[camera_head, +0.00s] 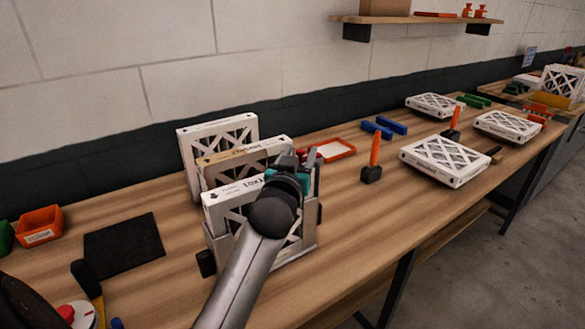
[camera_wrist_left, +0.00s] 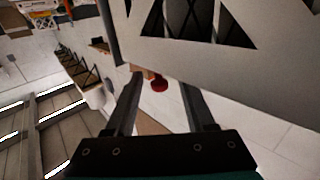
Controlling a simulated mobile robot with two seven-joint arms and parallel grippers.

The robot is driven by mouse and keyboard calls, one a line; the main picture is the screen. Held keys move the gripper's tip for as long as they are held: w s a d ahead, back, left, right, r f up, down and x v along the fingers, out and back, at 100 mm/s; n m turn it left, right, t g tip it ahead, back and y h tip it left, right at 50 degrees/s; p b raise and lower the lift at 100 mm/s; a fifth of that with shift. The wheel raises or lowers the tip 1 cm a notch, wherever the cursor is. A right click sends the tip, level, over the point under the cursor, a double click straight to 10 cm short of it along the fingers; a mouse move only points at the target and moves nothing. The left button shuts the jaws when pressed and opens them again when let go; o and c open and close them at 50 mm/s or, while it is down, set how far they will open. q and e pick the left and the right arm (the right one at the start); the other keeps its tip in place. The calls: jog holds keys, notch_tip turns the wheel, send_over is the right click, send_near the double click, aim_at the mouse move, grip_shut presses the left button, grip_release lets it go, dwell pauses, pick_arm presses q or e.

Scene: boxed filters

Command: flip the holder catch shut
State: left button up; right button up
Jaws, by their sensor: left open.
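The grey metal holder (camera_head: 309,239) stands on the workbench with boxed white-framed filters upright in it, the front one (camera_head: 229,194) partly hidden by my arm. My left gripper (camera_head: 305,158) reaches over the holder's right side, its fingers open. A small red part, seemingly the catch knob, shows beside the fingers in the head view. In the left wrist view the red knob (camera_wrist_left: 159,83) lies between the open fingertips, and a filter's white lattice frame (camera_wrist_left: 262,75) fills the upper right. I cannot tell whether the fingers touch the knob. The catch's lever is hidden. My right gripper is not in view.
A black mat (camera_head: 124,246) and an orange bin (camera_head: 40,225) lie to the left. An orange tray (camera_head: 335,150), blue blocks (camera_head: 377,130), an orange-handled tool (camera_head: 374,155) and flat filters (camera_head: 445,160) are to the right. The bench front right of the holder is clear.

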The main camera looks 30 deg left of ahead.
pick_arm(q)
jog(key=v, duration=1.5)
jog(key=shift+w, duration=0.1)
jog(key=s+d+f+m+g+h, duration=0.1)
jog(key=s+d+f+g+h, duration=0.15)
jog(key=f, duration=0.45)
jog(key=s+d+f+m+g+h, duration=0.1)
jog(key=d+f+m+g, duration=0.15)
jog(key=f, duration=0.35)
jog(key=s+d+f+m+g+h, duration=0.1)
jog(key=s+d+f+g+h, duration=0.2)
jog(key=s+f, duration=0.35)
jog(key=s+d+f+m+g, duration=0.2)
jog(key=s+d+f+g, duration=0.25)
jog(key=s, duration=0.35)
notch_tip(320, 180, down, 26)
jog(key=s+g+b, duration=0.2)
jog(key=b, duration=0.2)
jog(key=s+a+f+g+b, duration=0.1)
jog(key=s+a+f+b, duration=0.1)
jog(key=s+f, duration=1.3)
jog(key=shift+a+f+b, duration=0.35)
jog(key=shift+a+f, duration=0.3)
